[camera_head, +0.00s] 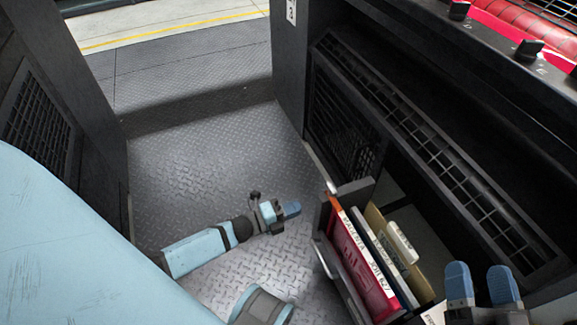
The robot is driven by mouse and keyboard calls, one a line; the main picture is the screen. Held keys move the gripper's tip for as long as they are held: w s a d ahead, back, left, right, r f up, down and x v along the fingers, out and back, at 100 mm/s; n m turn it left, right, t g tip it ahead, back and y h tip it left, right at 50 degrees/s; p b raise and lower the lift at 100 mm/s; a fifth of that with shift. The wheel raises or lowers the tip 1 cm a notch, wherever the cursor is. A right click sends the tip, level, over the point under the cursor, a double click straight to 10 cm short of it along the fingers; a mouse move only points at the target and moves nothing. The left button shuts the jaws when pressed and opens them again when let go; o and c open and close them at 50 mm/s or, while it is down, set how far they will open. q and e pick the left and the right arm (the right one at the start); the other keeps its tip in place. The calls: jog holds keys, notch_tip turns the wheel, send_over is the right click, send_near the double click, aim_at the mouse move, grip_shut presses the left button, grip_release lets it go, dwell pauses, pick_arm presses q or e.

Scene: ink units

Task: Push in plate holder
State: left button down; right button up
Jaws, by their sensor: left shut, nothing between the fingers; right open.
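The plate holder (327,257) is a dark, drawer-like rack that sticks out from the black machine at the lower right. It holds several upright plates, among them a red one (358,262) with an orange and white top edge. My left gripper (291,209) is shut and empty, just left of the rack's near front end, with a small gap visible between them. My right gripper (482,284) is open, with two blue fingertips pointing up, to the right of the plates. The rack's lower right part is cut off by the picture's edge.
The black machine (425,130) with grilles fills the right side. Another dark cabinet (50,115) stands at the left. Patterned metal floor (200,160) lies open between them. Red parts (510,25) show at the top right.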

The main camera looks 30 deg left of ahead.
aim_at(331, 195)
pick_arm(q)
jog(key=b+x, duration=0.2)
jog(key=x, duration=0.7)
jog(key=shift+w+d, duration=0.1)
jog(key=shift+w, duration=0.15)
pick_arm(e)
jog(key=f+g, duration=0.1)
jog(key=f, duration=0.1)
jog(key=f+g, duration=0.1)
jog(key=f, duration=0.1)
jog(key=shift+w+a+f, duration=0.1)
jog(key=shift+a+f, duration=0.1)
pick_arm(q)
jog(key=shift+w+d, duration=0.1)
